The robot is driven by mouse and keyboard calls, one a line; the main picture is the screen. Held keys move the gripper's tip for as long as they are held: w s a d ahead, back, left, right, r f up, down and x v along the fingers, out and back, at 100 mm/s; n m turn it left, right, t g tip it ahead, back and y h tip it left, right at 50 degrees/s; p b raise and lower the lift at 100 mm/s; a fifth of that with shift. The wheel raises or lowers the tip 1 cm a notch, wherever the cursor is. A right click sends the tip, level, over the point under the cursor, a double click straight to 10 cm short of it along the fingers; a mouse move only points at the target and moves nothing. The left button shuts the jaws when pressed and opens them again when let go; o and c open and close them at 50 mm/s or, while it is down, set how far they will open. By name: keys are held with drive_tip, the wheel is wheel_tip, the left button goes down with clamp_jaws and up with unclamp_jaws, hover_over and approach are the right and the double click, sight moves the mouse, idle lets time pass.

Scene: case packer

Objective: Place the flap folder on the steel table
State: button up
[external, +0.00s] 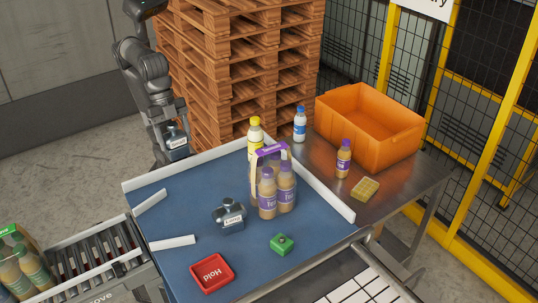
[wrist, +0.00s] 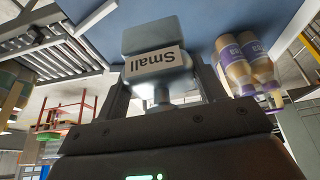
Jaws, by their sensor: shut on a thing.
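My gripper (external: 173,125) hangs at the back left corner of the blue work surface. It is shut on a dark grey block with a white label (external: 177,143), likely the flap folder. In the wrist view the label reads "Small" on the block (wrist: 150,37), and its narrower stem sits between the fingers of my gripper (wrist: 163,92). A similar dark piece labelled "Long" (external: 229,216) stands on the blue surface. The steel table (external: 402,188) is at the right, beyond the white rail and away from my gripper.
Bottles in a purple-topped carrier (external: 272,150), a red tray (external: 212,273) and a green block (external: 282,243) occupy the blue surface (external: 180,210).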

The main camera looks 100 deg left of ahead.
sight(176, 123)
wheel_tip(176, 123, up, 8)
drive_tip(key=shift+f, duration=0.15)
drive_tip(key=shift+w+a+r, duration=0.25)
drive_tip(key=shift+w+r, duration=0.05)
drive_tip(key=shift+w, duration=0.25)
drive_tip(key=w+a+r+n+t+y, duration=0.15)
drive_tip(key=w+a+n, duration=0.35)
drive_tip(key=w+a, duration=1)
drive_tip(key=w+a+f+n+y, duration=0.15)
drive_tip(key=w+a+n, duration=0.4)
drive_tip(key=a, duration=0.95)
drive_tip(key=w+a+f+n+y, duration=0.1)
drive_tip(key=w+a+n+y, duration=0.15)
drive_tip(key=w+a, duration=0.9)
drive_tip(key=shift+g+h, duration=0.25)
drive_tip(key=shift+h, duration=0.1)
drive_tip(key=s+a+f, duration=0.1)
drive_tip(key=f, duration=1.2)
drive_tip(key=s+a+f, duration=0.1)
drive_tip(key=f, duration=1.1)
drive_tip(key=s+a+f, duration=0.1)
drive_tip(key=f, duration=1.2)
drive_tip(key=shift+s+a+f, duration=0.1)
drive_tip(key=shift+s+f, duration=0.2)
